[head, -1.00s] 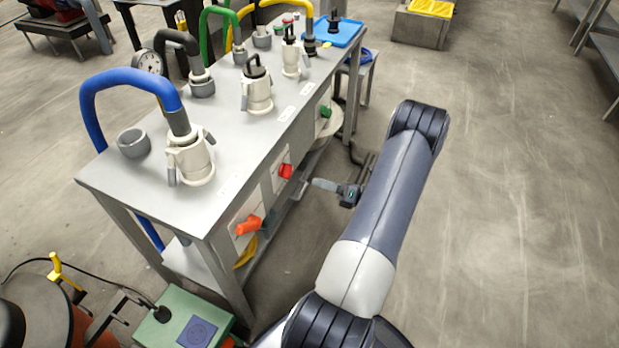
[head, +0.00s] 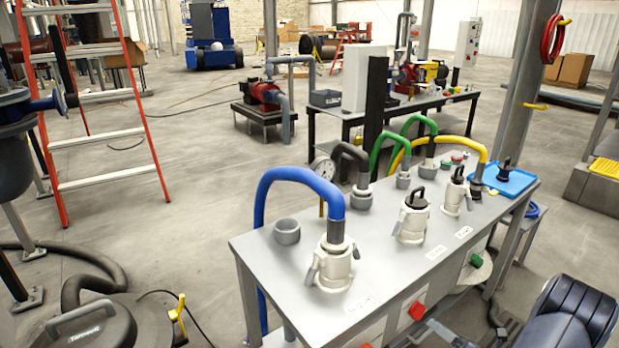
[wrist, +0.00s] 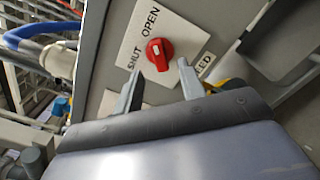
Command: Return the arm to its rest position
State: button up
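My gripper (wrist: 160,68) shows in the wrist view with its two grey fingers spread apart and nothing held between them. A red valve knob (wrist: 158,54) on a white SHUT/OPEN plate (wrist: 185,36) lies in front of the fingertips; I cannot tell the exact gap. The red knob (head: 417,310) shows there low on the bench front.
The grey bench (head: 285,255) carries white hose couplings (head: 334,262), a blue hose (head: 290,178) and a blue tray (head: 513,182). A green knob (head: 476,260) is on its front. An orange ladder (head: 145,130) stands at left.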

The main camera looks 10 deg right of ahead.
aim_at(422, 316)
jog(key=x, duration=0.4)
jog(key=shift+w+a, duration=0.2)
jog(key=shift+w, duration=0.15)
jog(key=shift+s, duration=0.1)
jog(key=shift+d, duration=0.1)
